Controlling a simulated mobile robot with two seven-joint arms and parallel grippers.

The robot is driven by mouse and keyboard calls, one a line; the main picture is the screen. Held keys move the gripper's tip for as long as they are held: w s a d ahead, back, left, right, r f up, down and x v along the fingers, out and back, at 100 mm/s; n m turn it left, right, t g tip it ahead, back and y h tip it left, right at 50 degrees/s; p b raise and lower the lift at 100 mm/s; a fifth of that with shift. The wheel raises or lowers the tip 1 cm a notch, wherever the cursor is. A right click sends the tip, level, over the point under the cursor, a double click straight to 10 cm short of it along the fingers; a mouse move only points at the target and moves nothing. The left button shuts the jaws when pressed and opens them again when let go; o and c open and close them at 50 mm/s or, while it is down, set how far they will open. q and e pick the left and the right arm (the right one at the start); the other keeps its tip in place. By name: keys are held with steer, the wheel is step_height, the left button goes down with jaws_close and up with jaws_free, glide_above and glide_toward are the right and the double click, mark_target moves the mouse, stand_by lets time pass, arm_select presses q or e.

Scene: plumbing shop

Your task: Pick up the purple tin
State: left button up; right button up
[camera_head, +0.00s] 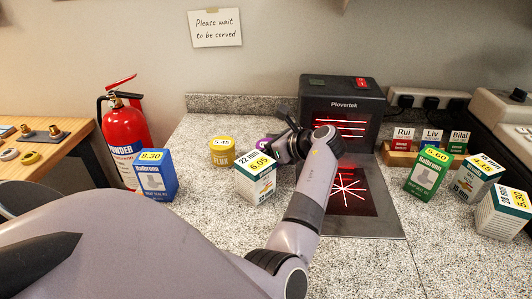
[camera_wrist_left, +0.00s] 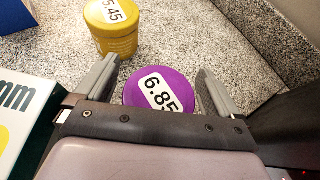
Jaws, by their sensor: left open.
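The purple tin (camera_wrist_left: 160,90) stands on the speckled counter, its round lid bearing a white 6.85 label. In the left wrist view its lid lies between the two open fingers of my left gripper (camera_wrist_left: 158,72), with a gap showing at the right finger. In the head view only a small purple edge of the tin (camera_head: 262,141) shows; my left gripper (camera_head: 274,139) and the white-green 22 mm box hide the rest. Whether the fingers are level with the tin's sides is hard to tell. My right gripper is not in view.
A yellow tin (camera_head: 221,151) and the white-green 22 mm box (camera_head: 256,180) stand close by the purple tin. A blue box (camera_head: 155,176) is further left. A black Plovertek scanner (camera_head: 343,103) stands right of the gripper. Several boxes are at the right.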

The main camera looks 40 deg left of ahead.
arm_select(q)
steer(key=c, duration=1.1)
steer(key=shift+r, duration=0.1)
steer(key=shift+c, duration=0.2)
